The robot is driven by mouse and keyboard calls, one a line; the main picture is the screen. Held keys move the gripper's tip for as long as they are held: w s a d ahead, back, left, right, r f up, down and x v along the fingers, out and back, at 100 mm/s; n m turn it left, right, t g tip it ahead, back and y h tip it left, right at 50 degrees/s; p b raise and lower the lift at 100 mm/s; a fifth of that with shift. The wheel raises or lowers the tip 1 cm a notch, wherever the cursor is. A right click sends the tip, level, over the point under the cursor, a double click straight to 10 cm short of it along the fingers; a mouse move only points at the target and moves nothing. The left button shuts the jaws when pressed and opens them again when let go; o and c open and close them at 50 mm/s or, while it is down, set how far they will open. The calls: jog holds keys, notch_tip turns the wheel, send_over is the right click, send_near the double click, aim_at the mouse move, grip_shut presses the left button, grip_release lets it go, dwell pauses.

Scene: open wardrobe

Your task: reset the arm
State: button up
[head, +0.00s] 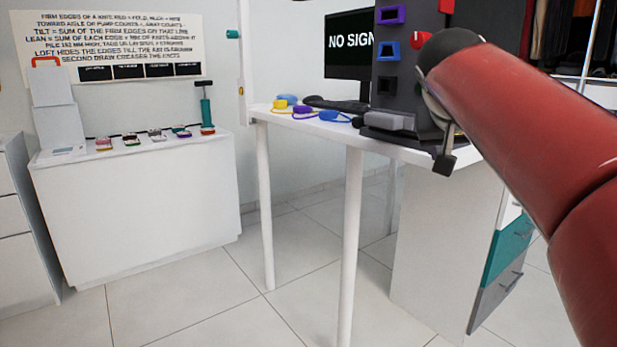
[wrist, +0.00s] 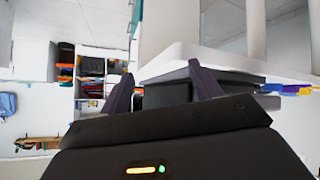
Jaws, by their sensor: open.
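My red arm reaches in from the right in the head view, in front of the desk (head: 345,137). My gripper shows in the wrist view (wrist: 162,88), with its two dark fingers spread apart and nothing between them. In the head view my gripper is hard to make out at the end of the arm. The fingers appear in front of a dark box-like thing (wrist: 168,93) at the edge of a white surface; I cannot tell whether they touch it.
A dark panel (head: 392,65) with coloured blocks stands on the desk, near my arm. Yellow, purple and blue (head: 335,117) items lie beside it. A monitor (head: 348,45) stands behind. A white cabinet (head: 140,200) stands left. Tiled floor (head: 300,300) between is clear.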

jog(key=s+a+f+n+g+y+p, duration=0.1)
jog(key=s+a+f, duration=0.4)
jog(key=s+f, duration=0.6)
jog(key=s+a+f+n+g+y+p, duration=0.1)
jog(key=s+a+f+y, duration=0.3)
jog(key=s+f, duration=0.8)
notch_tip(320, 180, down, 3)
jog(key=shift+s+a+r+n+g+y+p, duration=0.15)
jog(key=shift+a+n+g+y+p, duration=0.25)
jog(key=shift+n+p, duration=0.4)
jog(key=shift+c, duration=0.4)
